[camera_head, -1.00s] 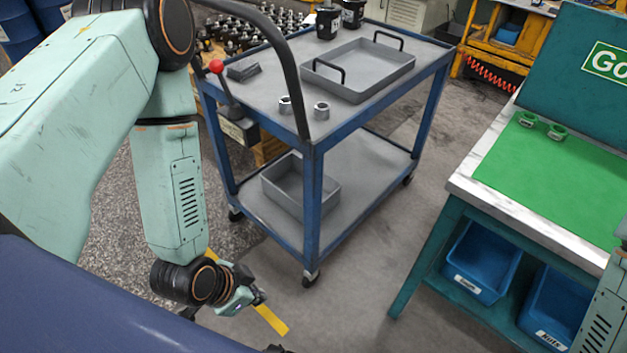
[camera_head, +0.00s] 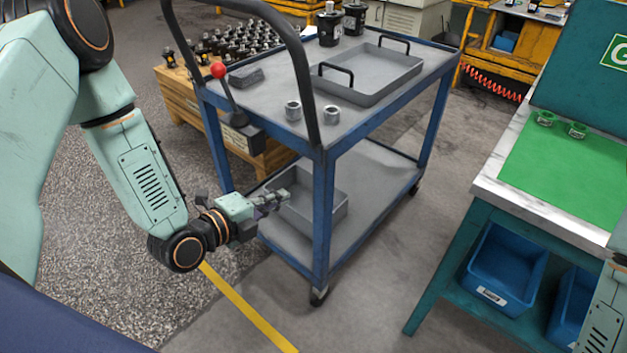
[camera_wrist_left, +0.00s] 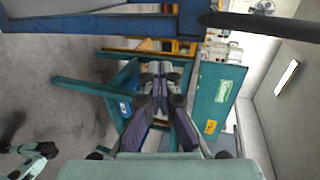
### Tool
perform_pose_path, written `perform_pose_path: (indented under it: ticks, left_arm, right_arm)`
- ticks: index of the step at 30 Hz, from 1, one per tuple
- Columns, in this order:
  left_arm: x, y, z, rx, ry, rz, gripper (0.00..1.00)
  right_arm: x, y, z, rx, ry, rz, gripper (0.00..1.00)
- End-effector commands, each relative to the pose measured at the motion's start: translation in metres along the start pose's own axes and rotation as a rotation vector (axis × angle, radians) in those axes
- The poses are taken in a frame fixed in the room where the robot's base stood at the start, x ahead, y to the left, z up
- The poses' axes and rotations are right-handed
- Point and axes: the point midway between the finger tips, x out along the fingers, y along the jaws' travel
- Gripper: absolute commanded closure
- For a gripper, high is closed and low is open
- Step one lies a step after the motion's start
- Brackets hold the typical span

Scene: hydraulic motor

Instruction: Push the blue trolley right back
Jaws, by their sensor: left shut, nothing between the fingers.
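The blue trolley (camera_head: 323,215) stands mid-picture in the head view, with a grey top, a lower shelf, a dark curved handle (camera_head: 300,62) at its near end and castors. Its blue frame (camera_wrist_left: 60,24) and the dark handle bar (camera_wrist_left: 262,24) also show in the left wrist view. My left gripper (camera_head: 282,198) is shut and empty, low at the trolley's near left side, overlapping the lower shelf and its grey bin (camera_head: 335,200) in the picture. I cannot tell whether it touches the trolley. Its fingers show in the left wrist view (camera_wrist_left: 160,76). My right gripper is out of view.
The trolley top carries a handled grey tray (camera_head: 372,72), two metal nuts and black canisters. A red-knobbed lever (camera_head: 218,70) sits at its left edge. A wooden crate of parts (camera_head: 180,95) is behind left. A teal bench (camera_head: 480,215) stands right, with a floor gap between.

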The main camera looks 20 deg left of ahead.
Motion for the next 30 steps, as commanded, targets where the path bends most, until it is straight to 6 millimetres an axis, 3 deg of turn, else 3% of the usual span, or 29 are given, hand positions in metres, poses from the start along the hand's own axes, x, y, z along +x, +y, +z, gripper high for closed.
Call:
perform_pose_path:
  ticks: [18,24,30]
  left_arm:
    - [0.099,-0.003,0.003,0.001,0.000,-0.001,1.00]
    - [0.116,-0.009,0.003,-0.003,0.000,0.000,1.00]
    - [0.119,-0.011,0.004,-0.004,-0.002,0.002,1.00]
  right_arm:
    - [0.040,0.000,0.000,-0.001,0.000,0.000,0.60]
    - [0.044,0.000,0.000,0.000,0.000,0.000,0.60]
    - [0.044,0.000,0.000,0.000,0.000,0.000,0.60]
